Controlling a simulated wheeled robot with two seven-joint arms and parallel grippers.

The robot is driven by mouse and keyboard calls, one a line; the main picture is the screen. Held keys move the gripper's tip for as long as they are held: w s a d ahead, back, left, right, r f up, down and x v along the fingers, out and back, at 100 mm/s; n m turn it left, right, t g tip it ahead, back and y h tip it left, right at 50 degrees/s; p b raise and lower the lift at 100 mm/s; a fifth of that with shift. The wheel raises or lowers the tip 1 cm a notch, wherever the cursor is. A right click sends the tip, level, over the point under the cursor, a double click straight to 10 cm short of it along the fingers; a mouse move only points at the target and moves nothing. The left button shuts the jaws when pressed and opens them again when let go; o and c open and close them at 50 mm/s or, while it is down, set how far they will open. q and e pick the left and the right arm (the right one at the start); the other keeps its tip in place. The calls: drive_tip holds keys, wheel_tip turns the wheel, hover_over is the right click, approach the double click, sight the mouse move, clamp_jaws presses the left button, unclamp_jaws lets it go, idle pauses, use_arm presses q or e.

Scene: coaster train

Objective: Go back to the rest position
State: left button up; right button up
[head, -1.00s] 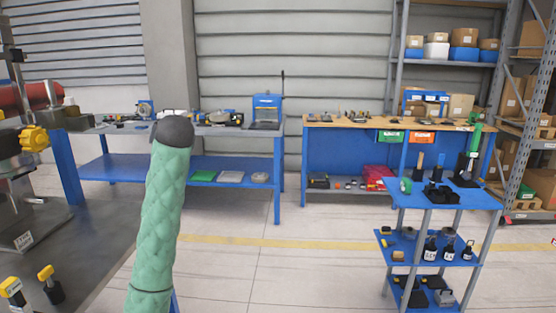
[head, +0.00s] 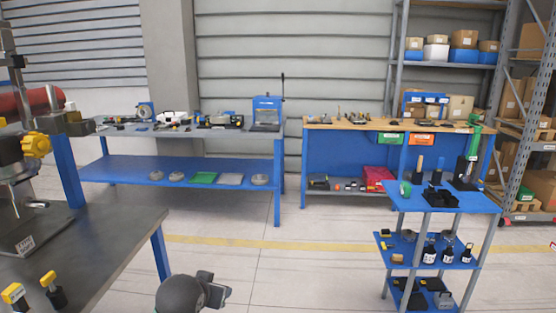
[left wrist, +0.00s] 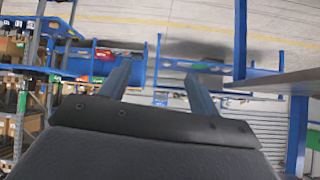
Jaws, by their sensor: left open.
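My left gripper (left wrist: 158,72) shows in the left wrist view. Its two fingers stand well apart, with nothing between them. That view looks past the fingers at distant benches, shelving and floor. In the head view, only a rounded dark grey part of my arm shows at the bottom edge, left of centre. The gripper's fingers cannot be made out there. My right gripper is in neither view.
A dark-topped table (head: 110,232) with a machine stands at the left. A blue cart (head: 450,200) with bottles and tools stands at the right. A blue bench (head: 190,170) and a wood-topped bench (head: 335,158) line the back. The floor (head: 310,265) between is clear.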

use_arm(q)
drive_tip(key=s+d+f+g, duration=0.1)
drive_tip(key=s+f+g, duration=0.1)
drive_tip(key=s+f, duration=0.6)
drive_tip(key=s+f+g+p, duration=0.1)
drive_tip(key=s+f+g, duration=0.2)
drive_tip(key=s+f, duration=0.5)
drive_tip(key=s+d+f+g, duration=0.1)
drive_tip(key=s+f, duration=0.8)
drive_tip(key=s, duration=0.9)
drive_tip(key=shift+s+d+g+h+p, duration=0.2)
drive_tip(key=shift+d+g+h+p, duration=0.15)
drive_tip(key=shift+g, duration=0.45)
